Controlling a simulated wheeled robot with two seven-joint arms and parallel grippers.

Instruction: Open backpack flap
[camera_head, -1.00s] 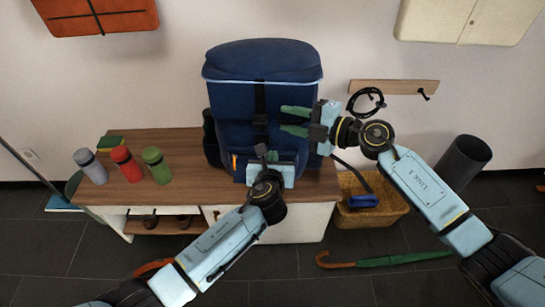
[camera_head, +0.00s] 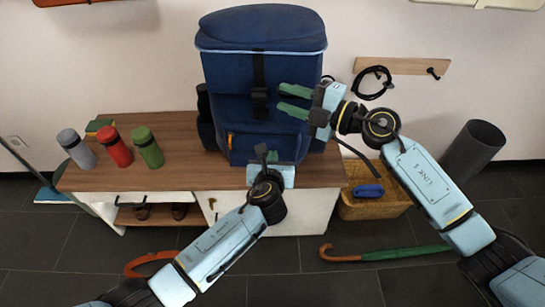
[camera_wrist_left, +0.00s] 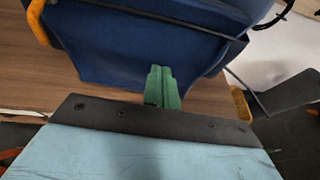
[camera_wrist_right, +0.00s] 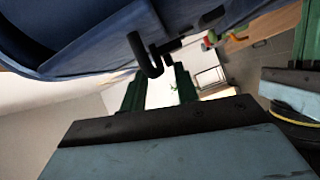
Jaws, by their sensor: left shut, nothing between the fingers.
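The blue backpack (camera_head: 225,80) stands upright on the bench, and its top flap (camera_head: 262,28) is closed. A black strap runs down the front to a dark buckle (camera_head: 260,96). My right gripper (camera_head: 281,98) is open, its green fingertips just right of the buckle. In the right wrist view a black hooked piece (camera_wrist_right: 148,58) shows between its fingers; I cannot tell if they touch it. My left gripper (camera_head: 272,156) is shut and empty, low in front of the backpack. The left wrist view shows its closed green fingers (camera_wrist_left: 162,88) against the backpack's blue lower part (camera_wrist_left: 140,40).
Grey (camera_head: 77,150), red (camera_head: 115,147) and green (camera_head: 147,147) bottles stand on the bench (camera_head: 175,175) at left. A wicker basket (camera_head: 365,208) stands on the floor at right, near a dark bin (camera_head: 472,150) and an umbrella (camera_head: 385,254). A rack with a black cable (camera_head: 372,84) hangs behind.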

